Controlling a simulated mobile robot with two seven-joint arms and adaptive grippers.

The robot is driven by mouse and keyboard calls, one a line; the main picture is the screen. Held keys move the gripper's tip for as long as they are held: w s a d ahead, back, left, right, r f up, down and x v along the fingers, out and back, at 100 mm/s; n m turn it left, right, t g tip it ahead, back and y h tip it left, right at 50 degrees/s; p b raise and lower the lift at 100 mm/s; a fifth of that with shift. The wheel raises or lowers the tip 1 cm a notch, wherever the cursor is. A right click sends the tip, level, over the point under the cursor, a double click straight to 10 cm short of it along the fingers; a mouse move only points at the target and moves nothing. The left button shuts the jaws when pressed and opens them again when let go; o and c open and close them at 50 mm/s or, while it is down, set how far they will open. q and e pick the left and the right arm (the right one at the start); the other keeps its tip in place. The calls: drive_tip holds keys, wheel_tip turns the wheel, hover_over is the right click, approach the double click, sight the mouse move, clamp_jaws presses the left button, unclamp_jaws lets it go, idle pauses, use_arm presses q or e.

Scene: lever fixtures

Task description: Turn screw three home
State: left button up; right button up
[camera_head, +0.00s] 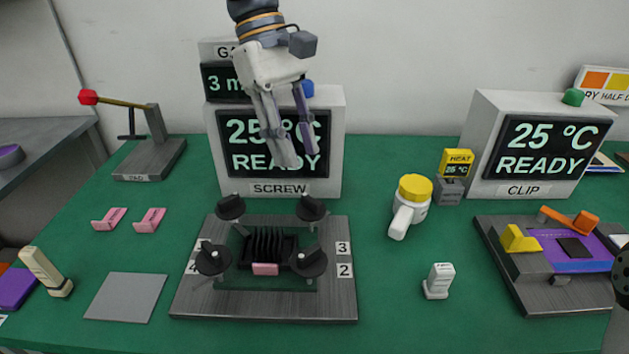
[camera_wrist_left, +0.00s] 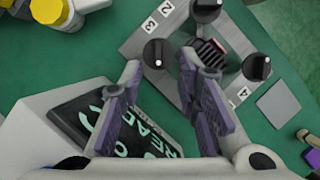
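The screw fixture (camera_head: 262,303) is a grey metal plate with a black knob at each corner, around a finned block with a pink tab (camera_head: 265,269). Screw three is the far-right knob (camera_head: 311,208), by the "3" label (camera_head: 343,247). In the left wrist view, screw three (camera_wrist_left: 158,53) lies just ahead of my fingertips, beside its label. My left gripper (camera_head: 296,153) is open and empty, raised in front of the SCREW display, above and behind the plate. The wrist view also shows its fingers (camera_wrist_left: 160,70) apart.
The SCREW display (camera_head: 275,145) reads "25 °C READY" behind the plate. A yellow-capped white bottle (camera_head: 412,200) and a small white block (camera_head: 438,281) stand to the right. The CLIP fixture (camera_head: 520,270) is farther right. A grey mat (camera_head: 126,297) and pink pieces (camera_head: 150,220) lie left.

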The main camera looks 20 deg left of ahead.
sight(313, 200)
use_arm(q)
drive_tip(key=x, duration=0.8)
drive_tip(key=shift+d+f, duration=0.1)
drive_tip(key=shift+f, duration=0.05)
drive_tip(key=shift+w, duration=0.1)
clamp_jaws()
